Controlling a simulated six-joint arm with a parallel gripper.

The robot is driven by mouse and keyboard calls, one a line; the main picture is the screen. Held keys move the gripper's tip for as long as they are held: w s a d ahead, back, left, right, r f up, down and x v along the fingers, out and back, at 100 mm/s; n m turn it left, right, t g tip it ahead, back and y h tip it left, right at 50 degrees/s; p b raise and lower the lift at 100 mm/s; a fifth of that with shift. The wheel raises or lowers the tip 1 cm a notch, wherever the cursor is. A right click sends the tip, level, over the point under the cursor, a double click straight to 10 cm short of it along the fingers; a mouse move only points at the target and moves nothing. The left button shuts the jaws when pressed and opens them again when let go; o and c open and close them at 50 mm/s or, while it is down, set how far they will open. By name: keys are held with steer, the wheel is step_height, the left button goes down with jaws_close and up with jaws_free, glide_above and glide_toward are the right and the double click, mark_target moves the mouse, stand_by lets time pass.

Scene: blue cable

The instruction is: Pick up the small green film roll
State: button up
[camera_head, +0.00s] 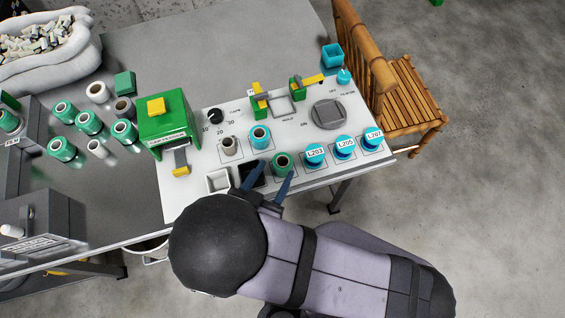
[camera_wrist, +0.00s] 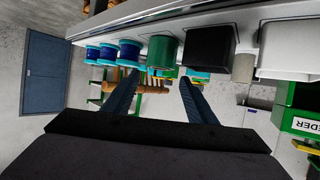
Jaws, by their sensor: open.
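A small green film roll (camera_head: 283,163) with a dark hollow centre stands on the white panel near its front edge. In the wrist view the same green roll (camera_wrist: 163,53) shows just beyond my fingertips, roughly between them. My gripper (camera_head: 268,181) is open with dark blue fingers and nothing between them. In the wrist view my gripper (camera_wrist: 159,79) has its fingers spread to either side below the roll. I cannot tell whether a finger touches the roll. Several other green rolls (camera_head: 88,122) stand on the grey table at the left.
A black square bin (camera_head: 250,172) and a white square bin (camera_head: 218,181) sit left of the roll. Blue labelled rolls (camera_head: 344,148) stand to its right, and a blue-topped roll (camera_head: 259,137) behind it. A green machine (camera_head: 167,124) stands at the panel's left.

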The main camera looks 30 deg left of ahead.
mark_target(282, 162)
steer(key=shift+s+d+f, duration=0.2)
steer(key=shift+s, duration=0.2)
steer(key=shift+p+x, duration=0.65)
steer(key=shift+x, duration=3)
steer(key=shift+a, duration=0.1)
steer(key=shift+c, duration=0.4)
steer(key=c, duration=0.8)
